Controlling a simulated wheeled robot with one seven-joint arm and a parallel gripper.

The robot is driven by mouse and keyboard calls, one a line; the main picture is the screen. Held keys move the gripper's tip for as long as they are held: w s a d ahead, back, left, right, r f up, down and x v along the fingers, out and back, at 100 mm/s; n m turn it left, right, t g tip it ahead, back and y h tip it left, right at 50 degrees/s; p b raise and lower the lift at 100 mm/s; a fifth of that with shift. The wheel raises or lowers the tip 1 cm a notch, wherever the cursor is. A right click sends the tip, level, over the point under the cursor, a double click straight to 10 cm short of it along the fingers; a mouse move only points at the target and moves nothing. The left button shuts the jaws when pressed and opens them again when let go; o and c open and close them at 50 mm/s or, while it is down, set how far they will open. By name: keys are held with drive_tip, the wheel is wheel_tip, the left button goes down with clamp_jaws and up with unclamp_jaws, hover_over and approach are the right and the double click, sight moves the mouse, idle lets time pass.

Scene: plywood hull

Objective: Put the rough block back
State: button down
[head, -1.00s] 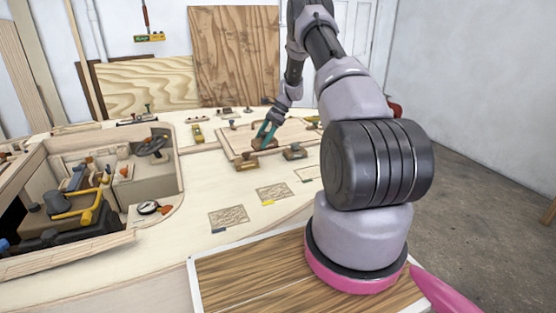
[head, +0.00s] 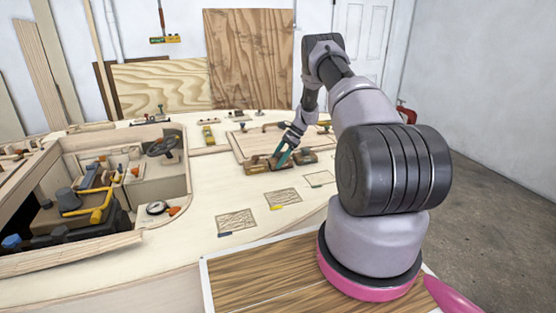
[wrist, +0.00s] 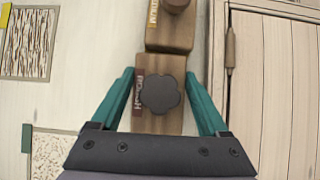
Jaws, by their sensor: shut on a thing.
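In the head view my gripper (head: 279,160) is low at the near edge of the raised panel, and the rough block is mostly hidden there. The medium block (wrist: 170,30), with a round knob, sits end to end with it; I cannot tell whether they touch. It shows left of my gripper in the head view (head: 257,168).
Another block (head: 305,157) sits just right of my gripper. A raised panel (wrist: 275,110) runs alongside the blocks. Flat sample patches (head: 237,221) lie on the near table. An open compartment with tools (head: 95,200) is at the left.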

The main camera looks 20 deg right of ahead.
drive_tip(key=shift+f, duration=0.1)
unclamp_jaws()
